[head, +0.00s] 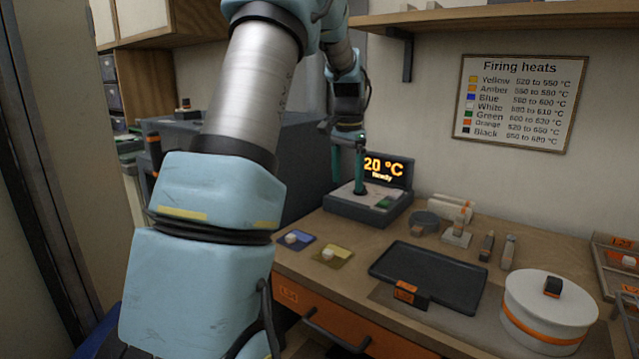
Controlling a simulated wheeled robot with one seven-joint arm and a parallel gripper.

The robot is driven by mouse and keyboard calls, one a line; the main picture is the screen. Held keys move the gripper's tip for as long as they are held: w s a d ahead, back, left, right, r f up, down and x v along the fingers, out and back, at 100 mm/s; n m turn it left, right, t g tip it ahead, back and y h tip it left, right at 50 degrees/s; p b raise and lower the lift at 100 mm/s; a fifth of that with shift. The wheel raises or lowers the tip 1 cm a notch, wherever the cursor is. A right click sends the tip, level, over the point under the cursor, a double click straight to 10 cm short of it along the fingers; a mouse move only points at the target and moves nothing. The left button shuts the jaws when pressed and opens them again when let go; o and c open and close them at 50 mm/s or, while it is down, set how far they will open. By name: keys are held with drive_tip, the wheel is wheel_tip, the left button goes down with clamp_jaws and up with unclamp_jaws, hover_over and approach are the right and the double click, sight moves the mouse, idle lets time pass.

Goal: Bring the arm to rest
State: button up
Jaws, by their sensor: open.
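My arm reaches up from the lower left and bends down at the back of the bench. My gripper (350,150) is open, above and in front of a grey device (370,212). The device has a dark display (388,170) reading "20 °C Ready", partly covered by the gripper. A slim teal upright part shows at the gripper's lower end, over a dark spot on the device's top. I cannot tell whether it touches. No object is clearly seen between the fingers.
On the wooden bench are a black tray (430,278), a white lidded pot (548,310), a blue tile (294,240), a yellow tile (331,254) and small tools (487,246). A shelf (480,15) overhangs above right. A firing heats chart (518,102) hangs behind.

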drive_tip(key=s+a+f+n, duration=0.2)
drive_tip(key=s+a+n, duration=0.1)
drive_tip(key=s, duration=0.5)
drive_tip(key=s+a+f+n, duration=0.3)
drive_tip(key=s+a, duration=0.3)
drive_tip(key=s, duration=0.2)
drive_tip(key=s+a+f+n+t, duration=0.1)
drive_tip(key=s+a+f+n, duration=0.1)
drive_tip(key=s, duration=0.6)
drive_tip(key=a+f, duration=0.1)
drive_tip(key=a, duration=0.1)
drive_tip(key=shift+s+a+f+n, duration=0.2)
drive_tip(key=shift+a+n, duration=0.15)
drive_tip(key=shift+n, duration=0.05)
